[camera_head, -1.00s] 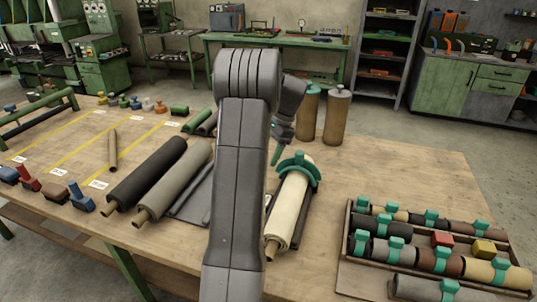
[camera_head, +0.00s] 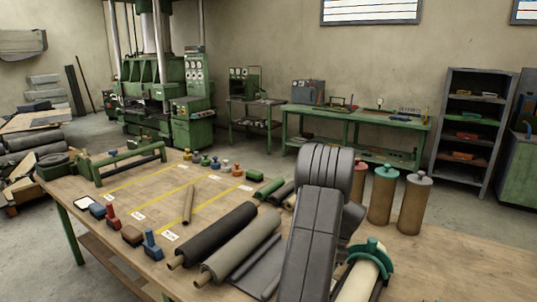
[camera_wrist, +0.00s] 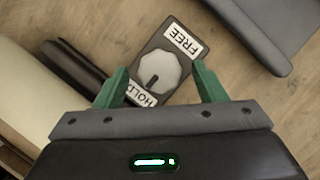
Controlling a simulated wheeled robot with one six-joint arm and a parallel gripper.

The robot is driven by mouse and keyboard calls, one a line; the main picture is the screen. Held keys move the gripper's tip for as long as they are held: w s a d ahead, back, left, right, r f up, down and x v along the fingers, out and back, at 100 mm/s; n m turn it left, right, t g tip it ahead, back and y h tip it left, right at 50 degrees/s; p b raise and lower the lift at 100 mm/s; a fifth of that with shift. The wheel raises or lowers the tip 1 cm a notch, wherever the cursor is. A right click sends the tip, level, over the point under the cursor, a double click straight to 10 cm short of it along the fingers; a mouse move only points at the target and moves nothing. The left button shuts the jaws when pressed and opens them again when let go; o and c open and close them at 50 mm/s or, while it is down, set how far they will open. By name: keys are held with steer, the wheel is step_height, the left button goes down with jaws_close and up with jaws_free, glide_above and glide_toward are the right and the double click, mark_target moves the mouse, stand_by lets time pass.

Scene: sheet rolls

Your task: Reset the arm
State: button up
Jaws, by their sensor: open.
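My gripper (camera_wrist: 158,84) is open in the wrist view, with its two green fingers apart and nothing held between them. A dark plate with a grey dial (camera_wrist: 160,72) and the labels FREE and HOLD lies beyond the fingertips, between them in the picture. In the head view my grey arm (camera_head: 316,222) rises at lower centre right and hides the gripper. A cream roll (camera_head: 358,284) with a teal saddle clamp (camera_head: 372,252) lies just right of the arm, cut by the lower edge.
A black roll (camera_head: 215,232) and a grey roll (camera_head: 240,247) lie left of the arm on the wooden table (camera_head: 470,262). Three capped upright rolls, one a brown roll (camera_head: 413,207), stand behind right. Coloured stamps (camera_head: 152,245) stand at the left. The table's right part looks clear.

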steer(key=shift+a+f, duration=0.15)
steer(key=shift+f, duration=0.15)
steer(key=shift+r, duration=0.1)
